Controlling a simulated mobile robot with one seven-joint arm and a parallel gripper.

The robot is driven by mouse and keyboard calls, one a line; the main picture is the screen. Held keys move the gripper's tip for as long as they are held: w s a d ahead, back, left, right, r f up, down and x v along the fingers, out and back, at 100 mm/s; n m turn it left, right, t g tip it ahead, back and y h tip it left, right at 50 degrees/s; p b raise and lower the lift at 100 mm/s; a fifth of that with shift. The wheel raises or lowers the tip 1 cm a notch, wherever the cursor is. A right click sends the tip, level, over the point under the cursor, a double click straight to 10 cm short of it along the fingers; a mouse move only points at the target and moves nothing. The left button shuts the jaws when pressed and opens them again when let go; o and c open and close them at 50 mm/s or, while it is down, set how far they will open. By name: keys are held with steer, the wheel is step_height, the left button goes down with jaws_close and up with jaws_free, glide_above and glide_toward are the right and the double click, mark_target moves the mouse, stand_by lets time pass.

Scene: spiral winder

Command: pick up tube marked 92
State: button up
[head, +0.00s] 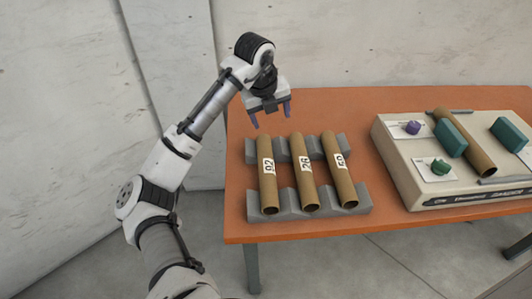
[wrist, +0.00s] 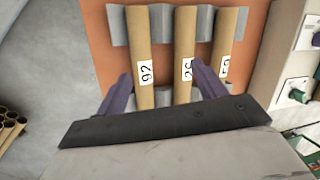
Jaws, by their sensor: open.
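The tube marked 92 (head: 267,173) is a brown cardboard tube, the leftmost of three lying on a grey notched rack (head: 330,209). Its white label reads 92, and the tube also shows in the wrist view (wrist: 140,40). Beside it lie the tube marked 26 (head: 305,175) and a third tube (head: 338,172) whose label is hard to read. My gripper (head: 272,117) is open and empty, with purple fingers, above the far end of the rack. In the wrist view, the fingers (wrist: 165,88) appear on either side of the tubes marked 92 and 26.
The orange table (head: 400,228) carries a beige machine (head: 400,160) at right, with purple and green knobs, green blocks and another brown tube (head: 480,155). A pale wall stands behind. Several tubes (wrist: 10,128) show at the wrist view's left edge.

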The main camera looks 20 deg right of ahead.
step_height(320, 180, down, 4)
steer(key=s+a+m+g+y, duration=0.2)
steer(key=s+y, duration=0.1)
glide_above(266, 164)
step_height(266, 164, down, 7)
steer(key=shift+r, duration=0.1)
steer(key=shift+f+p, duration=1.25)
steer(key=shift+f, duration=1.95)
steer(key=c, duration=1.1)
steer(key=shift+r, duration=0.1)
